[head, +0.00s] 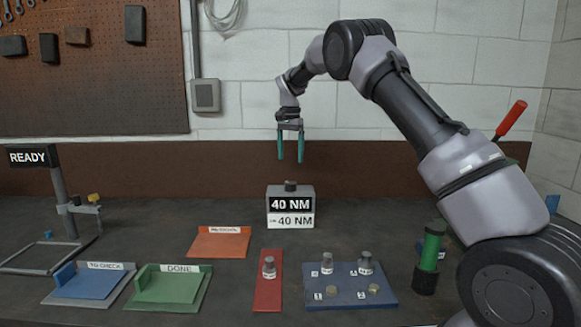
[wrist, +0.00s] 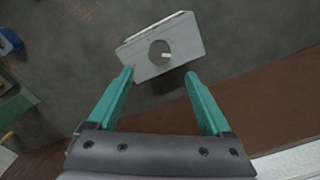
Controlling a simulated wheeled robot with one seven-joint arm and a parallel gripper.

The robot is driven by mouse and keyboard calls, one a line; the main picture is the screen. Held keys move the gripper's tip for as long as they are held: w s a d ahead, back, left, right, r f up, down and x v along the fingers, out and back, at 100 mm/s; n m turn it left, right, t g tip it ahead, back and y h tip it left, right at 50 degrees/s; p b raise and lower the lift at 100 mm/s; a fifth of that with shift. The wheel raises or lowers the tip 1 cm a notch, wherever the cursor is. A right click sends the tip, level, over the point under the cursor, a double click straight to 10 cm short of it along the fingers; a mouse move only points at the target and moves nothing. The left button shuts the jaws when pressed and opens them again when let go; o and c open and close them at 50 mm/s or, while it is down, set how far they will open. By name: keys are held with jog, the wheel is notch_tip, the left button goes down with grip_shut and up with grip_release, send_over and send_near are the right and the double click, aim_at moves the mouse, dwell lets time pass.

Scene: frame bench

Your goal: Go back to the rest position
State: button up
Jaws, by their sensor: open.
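My gripper (head: 291,147) hangs from my raised arm, fingers pointing down, above the grey box labelled "40 NM" (head: 290,205) at the back of the bench. Its two teal fingers are apart with nothing between them. In the wrist view my gripper (wrist: 157,88) is also open and empty. The grey box (wrist: 185,45) lies beyond the fingertips there, with a round dark opening or knob on its top. In the head view a clear gap shows between the fingertips and the box.
A red strip (head: 267,298) and a blue board (head: 390,299) hold several small metal pieces. An orange tray (head: 218,245), green "DONE" tray (head: 165,285) and blue tray (head: 88,285) lie left. A "READY" stand (head: 62,190) is far left. A green cylinder (head: 431,250) stands right.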

jog(key=shift+r, duration=0.4)
jog(key=s+d+r+n+t+y, duration=0.1)
jog(key=s+d+r+t+y, duration=0.15)
jog(key=s+d+r, duration=1.55)
jog(key=s+d+f+t, duration=0.1)
jog(key=s+d+t, duration=0.1)
jog(key=s, duration=1)
jog(key=s+d+f+n+t, duration=0.1)
jog(key=s+d, duration=0.3)
jog(key=s, duration=0.7)
jog(key=shift+s+f+t, duration=0.35)
jog(key=shift+f+t, duration=0.35)
jog(key=shift+t, duration=0.15)
jog(key=shift+a+h, duration=0.1)
jog(key=shift+h, duration=0.15)
